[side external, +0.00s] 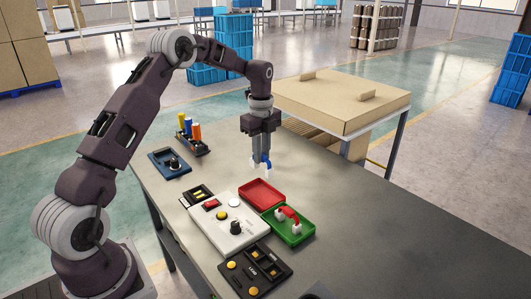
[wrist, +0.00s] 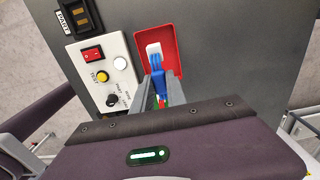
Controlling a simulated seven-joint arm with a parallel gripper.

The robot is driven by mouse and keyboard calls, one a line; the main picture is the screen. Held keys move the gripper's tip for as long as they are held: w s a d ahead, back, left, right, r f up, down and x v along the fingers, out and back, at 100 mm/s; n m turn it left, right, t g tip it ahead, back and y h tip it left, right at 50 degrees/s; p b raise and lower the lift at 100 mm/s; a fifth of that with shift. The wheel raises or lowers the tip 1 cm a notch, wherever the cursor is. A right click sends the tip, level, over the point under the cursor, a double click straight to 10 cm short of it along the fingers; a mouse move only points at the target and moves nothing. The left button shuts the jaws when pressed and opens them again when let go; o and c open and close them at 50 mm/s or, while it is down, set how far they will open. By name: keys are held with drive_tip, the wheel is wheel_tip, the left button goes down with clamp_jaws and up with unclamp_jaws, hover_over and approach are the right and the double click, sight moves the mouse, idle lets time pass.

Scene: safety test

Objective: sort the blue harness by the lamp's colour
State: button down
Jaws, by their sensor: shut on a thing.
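My gripper (side external: 262,153) is shut on the blue harness (side external: 266,161), a blue piece with white ends, and holds it in the air. In the wrist view the harness (wrist: 156,62) shows between the fingers, over the red tray (wrist: 171,39). The red tray (side external: 250,193) looks empty in the side view. The green tray (side external: 301,237) beside it holds a red harness (side external: 289,213) with white ends. The lamp (side external: 234,202) on the white panel (side external: 222,239) looks white; it also looks white in the wrist view (wrist: 120,62).
The panel carries a red switch (side external: 211,204), a yellow button (side external: 222,216) and a black knob (side external: 236,227). A black box (side external: 256,272) lies in front. A blue tray (side external: 168,160) and a rack of coloured cylinders (side external: 192,141) stand behind. The table's right side is clear.

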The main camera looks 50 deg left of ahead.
drive_tip(key=shift+f, duration=4.05)
drive_tip(key=shift+f, duration=0.95)
drive_tip(key=c, duration=1.3)
unclamp_jaws()
drive_tip(key=shift+o, duration=0.2)
drive_tip(key=shift+r, duration=3.55)
